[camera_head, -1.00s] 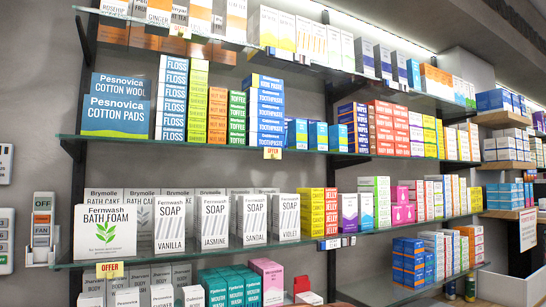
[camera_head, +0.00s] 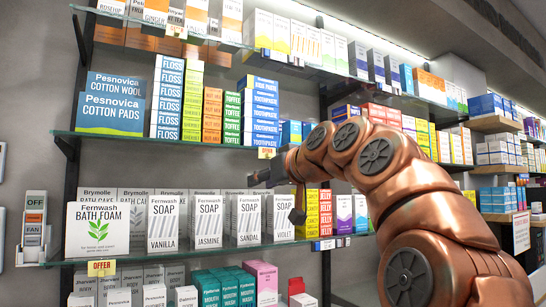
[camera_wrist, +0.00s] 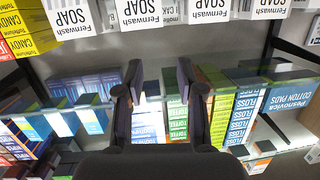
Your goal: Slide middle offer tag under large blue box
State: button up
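The middle offer tag (camera_head: 267,153), yellow and white, hangs on the front edge of the second shelf below the toothpaste stack. A large blue Pesnovica cotton pads box (camera_head: 110,114) stands at that shelf's left end, with a cotton wool box (camera_head: 115,84) at its top; it also shows upside down in the wrist view (camera_wrist: 294,112). My gripper (camera_head: 277,199) is open and empty, in front of the shelves just below the tag. In the wrist view its fingers (camera_wrist: 156,90) are spread apart, and I cannot make out the middle tag there.
Another offer tag (camera_head: 102,268) hangs on the lower shelf (camera_head: 180,253) at left, and one on the top shelf edge (camera_head: 176,31). Floss (camera_head: 167,97) and toffee (camera_head: 231,118) stacks stand between the blue box and the toothpaste (camera_head: 261,110). Soap boxes (camera_head: 209,221) stand below.

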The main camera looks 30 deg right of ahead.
jog(key=t+h, duration=0.2)
send_near(270, 154)
jog(key=w, duration=0.2)
jog(key=w+p, duration=0.1)
jog(key=w, duration=0.2)
jog(key=w+d+p, duration=0.1)
jog(key=w, duration=0.2)
jog(key=shift+w, duration=0.25)
jog(key=shift+c, duration=0.3)
grip_shut()
